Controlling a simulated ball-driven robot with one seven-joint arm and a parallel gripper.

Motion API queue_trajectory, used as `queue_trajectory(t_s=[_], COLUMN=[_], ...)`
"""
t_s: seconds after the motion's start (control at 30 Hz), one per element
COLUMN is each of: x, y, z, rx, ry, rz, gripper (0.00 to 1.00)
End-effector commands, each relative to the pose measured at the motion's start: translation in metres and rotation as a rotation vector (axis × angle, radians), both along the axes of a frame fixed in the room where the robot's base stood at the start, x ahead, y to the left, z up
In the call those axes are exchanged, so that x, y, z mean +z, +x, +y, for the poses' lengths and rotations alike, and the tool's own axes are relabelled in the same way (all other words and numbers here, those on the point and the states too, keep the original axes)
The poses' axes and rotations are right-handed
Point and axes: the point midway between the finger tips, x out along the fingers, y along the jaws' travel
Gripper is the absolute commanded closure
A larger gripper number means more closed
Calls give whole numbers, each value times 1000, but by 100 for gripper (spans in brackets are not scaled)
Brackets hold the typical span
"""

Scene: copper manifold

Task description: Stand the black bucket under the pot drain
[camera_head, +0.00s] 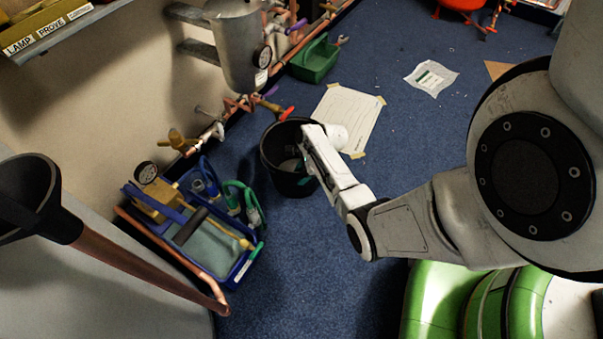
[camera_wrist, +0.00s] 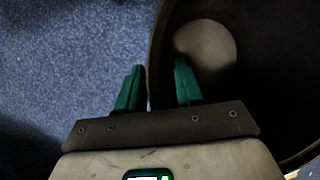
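The black bucket (camera_head: 272,160) stands upright on the blue carpet, below and in front of the grey metal pot (camera_head: 232,50) on the left wall. Copper pipework with a red-ended valve (camera_head: 286,113) shows under the pot, near the bucket's far rim. I cannot tell exactly where the drain outlet is. My gripper (camera_wrist: 157,85) reaches down at the bucket's right side. In the wrist view, its green fingers are apart, with the bucket rim (camera_wrist: 152,60) passing between them, one finger outside and one inside. A pale round patch (camera_wrist: 205,50) shows inside the bucket.
A blue tool tray (camera_head: 240,272) sits left of the bucket, near a copper pipe (camera_head: 150,262). A taped paper sheet (camera_head: 347,112) lies behind and right of the bucket. A green bin (camera_head: 315,60) stands farther back. Carpet in front of the bucket is clear.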

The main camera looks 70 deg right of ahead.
Motion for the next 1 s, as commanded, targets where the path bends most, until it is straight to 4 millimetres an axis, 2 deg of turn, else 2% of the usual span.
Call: queue_trajectory(t_s=[0.17,0.6,0.83,0.93,1.0], x=[14,93,112,114,116], y=[-3,-35,-44,-41,-34], z=[-1,-10,-12,-3,14], rx=[-1,-1,1,57,168], ry=[0,-2,0,-15,-49], rz=[0,-1,0,4,11], gripper=[64,64,64,64,64])
